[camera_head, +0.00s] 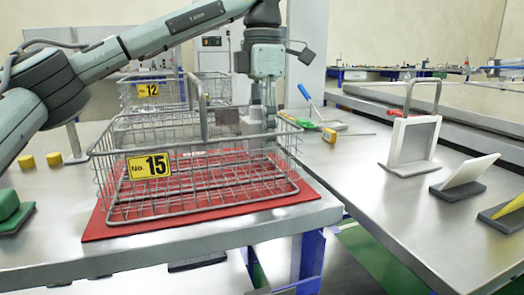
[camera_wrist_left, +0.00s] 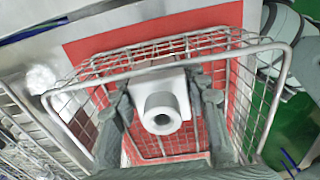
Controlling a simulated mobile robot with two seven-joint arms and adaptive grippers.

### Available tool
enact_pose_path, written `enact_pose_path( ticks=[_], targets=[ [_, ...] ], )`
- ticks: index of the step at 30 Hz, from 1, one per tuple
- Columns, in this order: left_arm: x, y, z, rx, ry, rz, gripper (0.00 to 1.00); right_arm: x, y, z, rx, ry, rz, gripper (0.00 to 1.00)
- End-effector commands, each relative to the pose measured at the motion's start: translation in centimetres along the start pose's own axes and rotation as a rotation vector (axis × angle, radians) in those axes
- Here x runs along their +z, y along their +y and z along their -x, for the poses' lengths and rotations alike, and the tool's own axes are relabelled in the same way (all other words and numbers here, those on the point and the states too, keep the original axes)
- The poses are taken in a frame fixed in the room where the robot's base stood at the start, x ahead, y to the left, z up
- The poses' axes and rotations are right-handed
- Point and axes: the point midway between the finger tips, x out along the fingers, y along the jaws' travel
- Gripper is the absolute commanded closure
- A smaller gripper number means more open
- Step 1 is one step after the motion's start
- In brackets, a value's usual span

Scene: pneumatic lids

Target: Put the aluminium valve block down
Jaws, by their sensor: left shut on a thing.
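The aluminium valve block (camera_wrist_left: 165,98) is a pale grey block with a round bored boss. It also shows in the head view (camera_head: 252,120). My left gripper (camera_head: 264,112) points down and is shut on it, with one finger on each side in the wrist view. The gripper holds the block over the right part of wire basket No. 15 (camera_head: 150,165), at about rim height. The basket stands on a red mat (camera_head: 100,228); its floor looks empty below the block. My right gripper is not in view.
The basket's raised handle (camera_head: 202,105) stands left of my left gripper. Basket No. 12 (camera_head: 148,91) is behind. Yellow pieces (camera_head: 53,159) and a green block (camera_head: 9,205) lie left. Tools (camera_head: 329,134) lie behind right. The right table holds a white framed stand (camera_head: 412,142) and angled plates.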

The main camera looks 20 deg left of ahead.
Motion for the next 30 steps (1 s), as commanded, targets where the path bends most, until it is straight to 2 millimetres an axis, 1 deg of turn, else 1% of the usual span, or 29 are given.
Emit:
enact_pose_path(
  ticks=[1,3,6,17,18,22,30],
  targets=[
    [0.0,0.0,-0.9,-0.001,0.000,0.000,1.00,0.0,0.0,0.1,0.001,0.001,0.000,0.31],
    [-0.1,0.0,-2.1,0.000,0.002,0.000,1.00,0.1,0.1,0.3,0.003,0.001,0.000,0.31],
    [-0.1,0.0,-3.2,0.000,0.000,0.000,1.00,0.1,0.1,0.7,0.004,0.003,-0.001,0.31],
    [0.0,0.0,-3.6,0.000,-0.001,0.000,1.00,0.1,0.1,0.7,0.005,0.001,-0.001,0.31],
    [0.0,0.0,-3.7,0.000,0.001,0.000,0.52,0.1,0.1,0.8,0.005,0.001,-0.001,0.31],
    [0.0,0.0,-3.6,-0.001,0.001,0.000,0.36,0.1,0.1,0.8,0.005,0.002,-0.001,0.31],
    [0.0,0.0,-3.6,0.000,0.001,0.000,0.35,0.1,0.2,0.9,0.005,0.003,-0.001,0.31]
  ],
)
